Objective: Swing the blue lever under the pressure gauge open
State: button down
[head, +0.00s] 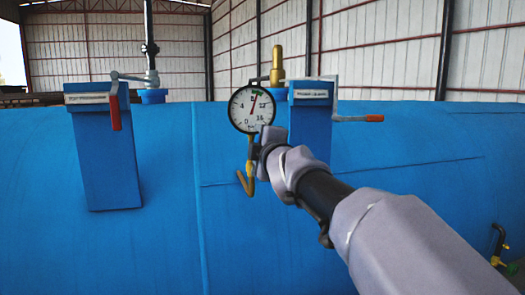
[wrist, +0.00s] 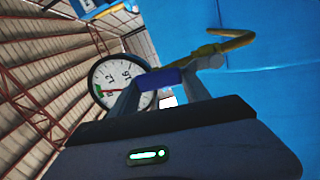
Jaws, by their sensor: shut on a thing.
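The round white pressure gauge (head: 252,108) stands in front of the blue vessel, with a thin yellow-brown hooked pipe (head: 248,172) below it. My gripper (head: 264,140) is just below and right of the gauge. In the wrist view my gripper (wrist: 163,84) is shut on the blue lever (wrist: 167,78), which lies across between the two fingers. The gauge (wrist: 112,80) shows behind the left finger there, and the yellow pipe (wrist: 232,43) runs off beyond the right finger. In the head view the lever is hidden by my gripper.
A blue box (head: 103,150) with a red-handled lever (head: 115,112) stands on the left. A second blue box (head: 310,125) is just right of the gauge, close to my arm, with a red-tipped handle (head: 374,118) beside it. The vessel's front (head: 245,240) is bare below.

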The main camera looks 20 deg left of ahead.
jog(key=shift+s+a+n+b, duration=0.4)
jog(key=shift+a+n, duration=0.15)
jog(key=shift+n, duration=0.25)
jog(key=shift+r, duration=0.1)
jog(key=c, duration=0.8)
grip_release()
jog(key=shift+a, duration=0.1)
jog(key=b+v, duration=0.2)
jog(key=v, duration=1.5)
jog(key=shift+d, duration=0.25)
jog(key=shift+s, duration=0.1)
